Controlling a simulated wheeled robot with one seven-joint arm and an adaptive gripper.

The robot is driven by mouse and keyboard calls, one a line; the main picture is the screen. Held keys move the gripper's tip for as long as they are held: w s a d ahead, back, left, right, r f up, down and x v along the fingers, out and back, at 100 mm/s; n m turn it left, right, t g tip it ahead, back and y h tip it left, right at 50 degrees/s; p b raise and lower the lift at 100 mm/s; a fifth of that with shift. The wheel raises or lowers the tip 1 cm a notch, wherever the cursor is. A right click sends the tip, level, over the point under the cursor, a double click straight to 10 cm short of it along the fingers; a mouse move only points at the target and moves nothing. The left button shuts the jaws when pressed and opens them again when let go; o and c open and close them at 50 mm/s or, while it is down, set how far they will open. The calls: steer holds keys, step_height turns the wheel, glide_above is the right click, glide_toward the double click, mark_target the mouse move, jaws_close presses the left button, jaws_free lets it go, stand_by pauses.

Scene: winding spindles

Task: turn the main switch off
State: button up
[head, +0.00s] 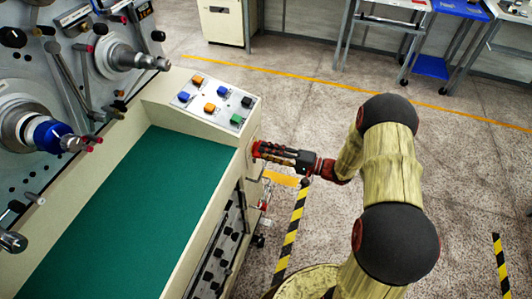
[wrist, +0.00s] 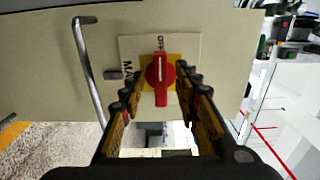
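The main switch (wrist: 160,80) is a red rotary knob with a white line on a yellow plate, seen in the wrist view. Its handle runs up and down in that picture, and partly covered lettering shows beside it. My gripper (wrist: 162,82) is open, with one finger on each side of the knob and a small gap to each. In the head view my gripper (head: 257,150) reaches the end face of the beige machine (head: 190,122).
A metal bar handle (wrist: 88,72) stands out left of the switch in the wrist view. A sloped panel with coloured buttons (head: 212,101) sits above my gripper in the head view. Spindles (head: 50,135) are at left. Open floor lies to the right.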

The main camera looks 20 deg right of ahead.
steer(key=v, duration=1.1)
steer(key=shift+s+d, duration=0.1)
steer(key=shift+d, duration=0.05)
